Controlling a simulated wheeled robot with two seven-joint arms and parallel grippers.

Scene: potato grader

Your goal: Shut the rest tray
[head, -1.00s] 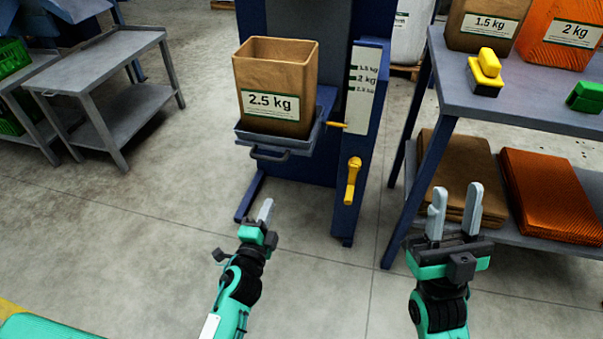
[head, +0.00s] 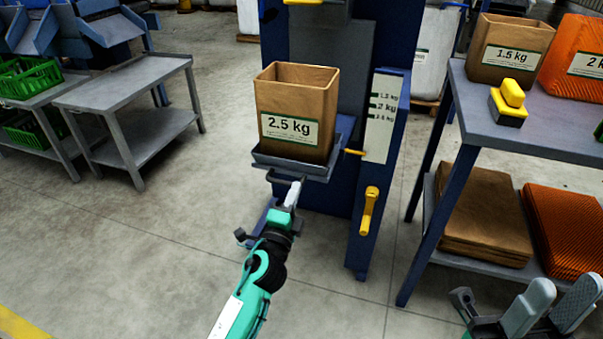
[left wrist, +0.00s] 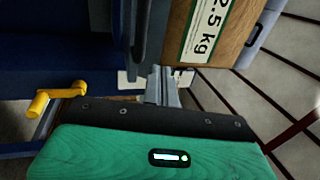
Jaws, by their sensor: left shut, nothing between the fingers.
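The rest tray (head: 322,170) is a shallow grey tray on the front of a blue machine, with a bar handle (head: 274,179) on its front. A brown paper bag marked 2.5 kg (head: 297,100) stands upright on it. My left gripper (head: 294,190) is shut and empty, its fingertips at the right part of the handle; I cannot tell whether they touch it. In the left wrist view the closed fingers (left wrist: 160,88) point toward the tray's side, with the bag (left wrist: 232,25) close by. My right gripper (head: 556,300) is open and empty at the bottom right.
A yellow crank (head: 369,210) sits on the machine, right of the tray, below a weight scale (head: 384,115). A blue table (head: 560,128) at right holds bags and a yellow block (head: 510,100). A grey bench (head: 112,95) stands at left. The floor in front is clear.

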